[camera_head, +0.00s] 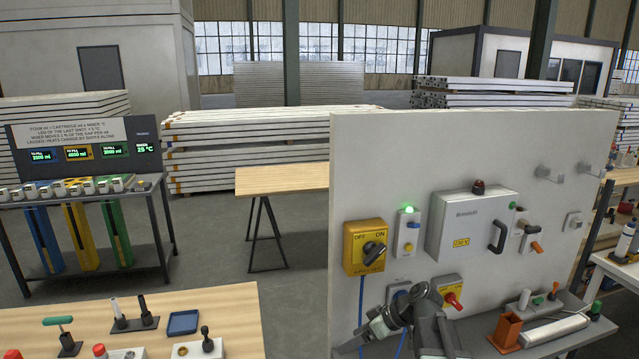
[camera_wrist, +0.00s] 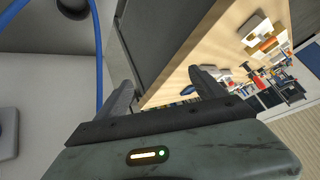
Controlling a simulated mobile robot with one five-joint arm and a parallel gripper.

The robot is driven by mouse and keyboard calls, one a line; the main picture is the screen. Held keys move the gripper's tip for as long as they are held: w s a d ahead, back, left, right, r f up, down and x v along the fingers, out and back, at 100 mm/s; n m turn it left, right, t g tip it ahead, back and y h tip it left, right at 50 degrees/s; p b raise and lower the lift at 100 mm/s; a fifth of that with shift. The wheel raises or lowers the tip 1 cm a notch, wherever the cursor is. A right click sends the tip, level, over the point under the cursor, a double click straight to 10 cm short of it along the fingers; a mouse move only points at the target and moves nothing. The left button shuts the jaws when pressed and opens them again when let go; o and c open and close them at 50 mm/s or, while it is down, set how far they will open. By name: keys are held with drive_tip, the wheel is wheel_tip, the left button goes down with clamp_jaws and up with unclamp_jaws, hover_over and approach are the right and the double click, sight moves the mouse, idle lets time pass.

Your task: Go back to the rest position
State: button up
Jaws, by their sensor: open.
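My gripper (camera_wrist: 163,88) shows in the wrist view with its two dark fingers spread apart and nothing between them. Behind the fingers are a blue cable (camera_wrist: 97,60) and a light wood table top (camera_wrist: 215,60) with small items on it. In the head view my arm is low in the frame, in front of the lower part of the pale upright panel (camera_head: 480,140). My fingertips are hard to make out there. A yellow OFF/ON switch box (camera_head: 352,262) is on the panel, up and left of my arm. A red-knob switch (camera_head: 449,300) sits close beside my arm.
A wooden table (camera_head: 240,315) with tools is at the front left. A display stand (camera_head: 85,165) is behind it. Open floor (camera_head: 215,245) lies between.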

drive_tip(key=s+a+f+m+g+h, duration=0.2)
drive_tip(key=s+f+h, duration=0.25)
drive_tip(key=s, duration=0.25)
drive_tip(key=s+d+f+m+h, duration=0.2)
drive_tip(key=s+d+m+h, duration=0.1)
drive_tip(key=d+m, duration=0.5)
drive_tip(key=shift+s+d+h, duration=0.25)
drive_tip(key=shift+d+h, duration=0.1)
drive_tip(key=shift+d, duration=0.2)
